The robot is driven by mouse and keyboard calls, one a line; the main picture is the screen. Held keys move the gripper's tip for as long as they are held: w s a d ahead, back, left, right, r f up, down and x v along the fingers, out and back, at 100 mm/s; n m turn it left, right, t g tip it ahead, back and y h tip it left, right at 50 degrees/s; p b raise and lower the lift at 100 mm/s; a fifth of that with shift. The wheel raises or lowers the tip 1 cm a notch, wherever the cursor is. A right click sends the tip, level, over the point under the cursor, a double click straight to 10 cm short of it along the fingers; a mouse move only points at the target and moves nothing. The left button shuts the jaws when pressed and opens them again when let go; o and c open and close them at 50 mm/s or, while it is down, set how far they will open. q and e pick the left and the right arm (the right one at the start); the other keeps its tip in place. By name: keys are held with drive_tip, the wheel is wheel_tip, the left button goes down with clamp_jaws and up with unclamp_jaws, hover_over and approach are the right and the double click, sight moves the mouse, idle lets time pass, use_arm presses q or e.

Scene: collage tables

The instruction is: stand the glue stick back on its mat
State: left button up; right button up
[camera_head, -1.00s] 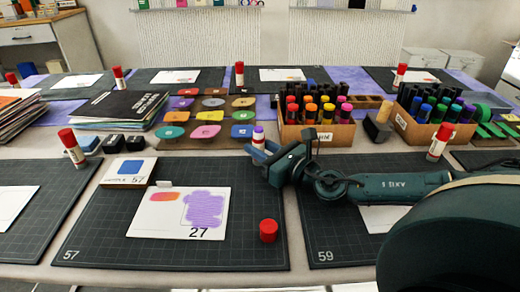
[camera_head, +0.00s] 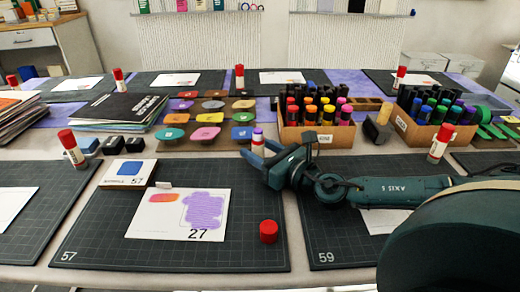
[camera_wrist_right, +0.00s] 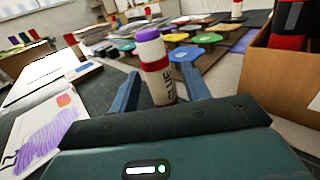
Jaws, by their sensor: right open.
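The glue stick (camera_head: 258,141) is white and red with a bare purple top. It stands upright near the back right corner of mat 57 (camera_head: 100,232), and its foot is hidden by my gripper. My right gripper (camera_head: 257,157) is open, low down at the glue stick. In the right wrist view the glue stick (camera_wrist_right: 156,68) shows between the two blue fingers (camera_wrist_right: 162,92), with its lower end hidden by the gripper body. A red cap (camera_head: 268,231) sits apart at the front right of mat 57. My left gripper is not in view.
A card with a purple patch (camera_head: 160,222) lies on mat 57, with a blue-marked block (camera_head: 126,173) behind it. Colored pads (camera_head: 208,133) and a wooden marker box (camera_head: 343,135) stand close behind my right gripper. Mat 59 (camera_head: 330,235) lies to the right.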

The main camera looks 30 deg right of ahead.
sight(263, 153)
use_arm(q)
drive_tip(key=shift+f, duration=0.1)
use_arm(e)
drive_tip(key=shift+s+f, duration=0.15)
drive_tip(key=shift+f, duration=0.55)
drive_tip(key=shift+r, duration=0.2)
drive_tip(key=shift+r+p, duration=0.45)
drive_tip(key=shift+p, duration=0.25)
drive_tip(key=shift+g, duration=0.3)
drive_tip(key=v, duration=0.5)
drive_tip(key=shift+d+f+b, duration=0.1)
drive_tip(key=shift+d+b, duration=0.05)
drive_tip(key=shift+b, duration=0.15)
drive_tip(key=p+v, duration=0.1)
drive_tip(key=v, duration=0.5)
drive_tip(key=shift+s, duration=0.25)
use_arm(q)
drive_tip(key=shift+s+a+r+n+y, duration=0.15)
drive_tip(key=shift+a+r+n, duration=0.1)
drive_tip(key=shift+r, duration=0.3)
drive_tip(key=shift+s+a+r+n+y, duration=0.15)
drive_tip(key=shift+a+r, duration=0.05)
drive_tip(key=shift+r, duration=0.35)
use_arm(e)
drive_tip(key=shift+s, duration=0.1)
